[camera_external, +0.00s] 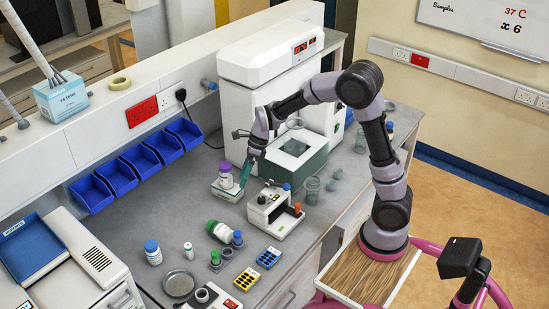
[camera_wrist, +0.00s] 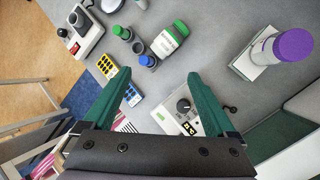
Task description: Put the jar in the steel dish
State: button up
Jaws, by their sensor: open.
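Several jars are in view and I cannot tell which one is meant. A purple-lidded jar (camera_external: 226,175) stands upright on a small white device; it also shows at the right of the wrist view (camera_wrist: 283,48). A white jar with a green lid (camera_external: 220,231) lies on its side on the bench, also in the wrist view (camera_wrist: 168,42). A blue-lidded white jar (camera_external: 153,254) stands upright. My gripper (camera_wrist: 163,90) is open and empty, above the bench beside the purple-lidded jar.
A small white instrument (camera_external: 274,211) stands just right of the purple-lidded jar. Small capped bottles (camera_external: 237,239), a yellow rack (camera_external: 247,279) and a blue rack (camera_external: 269,258) stand nearer the front. Blue bins (camera_external: 117,177) line the wall. A large white machine (camera_external: 270,65) stands behind.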

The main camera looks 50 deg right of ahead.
aim_at(222, 225)
jog(key=shift+w+a+f+m+g, duration=0.25)
jog(key=shift+w+a+f+m, duration=0.85)
jog(key=shift+f, duration=2.55)
jog(key=shift+w+a+f+m+g, duration=0.3)
jog(key=shift+a+f+m, duration=1.45)
jog(key=shift+f, duration=1.95)
jog(key=shift+w+a+f+m+g, duration=0.15)
jog(key=shift+w+a+f+m, duration=1.2)
jog(key=shift+f, duration=2.3)
jog(key=shift+s+a+r+n, duration=0.1)
jog(key=shift+s+a+n, duration=0.2)
jog(key=shift+s+a, duration=0.15)
grip_shut()
